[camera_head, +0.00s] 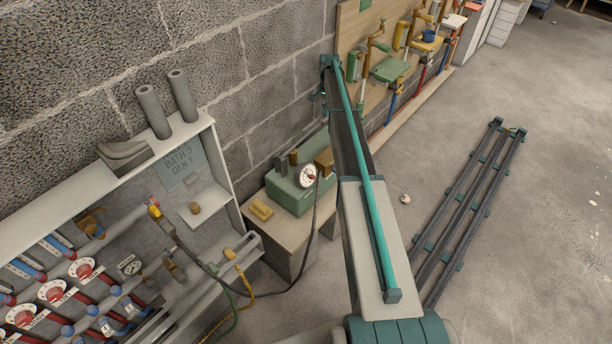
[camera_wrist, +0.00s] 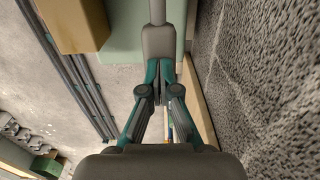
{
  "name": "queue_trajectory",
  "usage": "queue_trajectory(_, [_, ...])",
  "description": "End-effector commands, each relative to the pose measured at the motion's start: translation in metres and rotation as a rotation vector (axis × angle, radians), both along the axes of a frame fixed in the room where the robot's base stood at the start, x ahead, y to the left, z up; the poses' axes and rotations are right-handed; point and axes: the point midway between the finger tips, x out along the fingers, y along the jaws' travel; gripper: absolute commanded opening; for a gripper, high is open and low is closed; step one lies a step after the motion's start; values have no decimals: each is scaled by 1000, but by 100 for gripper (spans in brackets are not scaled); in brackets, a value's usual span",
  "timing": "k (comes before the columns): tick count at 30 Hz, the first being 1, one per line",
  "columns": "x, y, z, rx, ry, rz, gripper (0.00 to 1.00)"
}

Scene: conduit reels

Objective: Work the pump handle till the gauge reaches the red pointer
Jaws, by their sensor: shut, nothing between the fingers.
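The pump is a green box (camera_head: 291,190) with a round white-faced gauge (camera_head: 308,176) on its front. The gauge shows some red, but its needle and pointer are too small to read. My gripper (camera_wrist: 160,70) is shut and empty in the wrist view. A grey bar with a thick grip, seemingly the pump handle (camera_wrist: 158,42), lies straight ahead of the fingertips. I cannot tell whether they touch it. The green pump body (camera_wrist: 137,40) is behind it, with a brown block (camera_wrist: 75,22) to the left. In the head view my arm hides the gripper.
The pump stands on a wooden stand (camera_head: 267,228) against the block wall. A grey panel (camera_head: 190,135) with valves and gauges is at left. A black hose (camera_head: 300,245) runs from the pump gauge. Dark rails (camera_head: 470,210) lie on the floor at right. A tool board is behind.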

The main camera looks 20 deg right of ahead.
Motion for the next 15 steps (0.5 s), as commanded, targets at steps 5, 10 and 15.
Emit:
queue_trajectory(5, [-1, 1, -11, 2, 2, 1, 0])
queue_trajectory(10, [-1, 1, -19, 2, 2, 1, 0])
queue_trajectory(15, [-1, 1, -27, 3, 3, 1, 0])
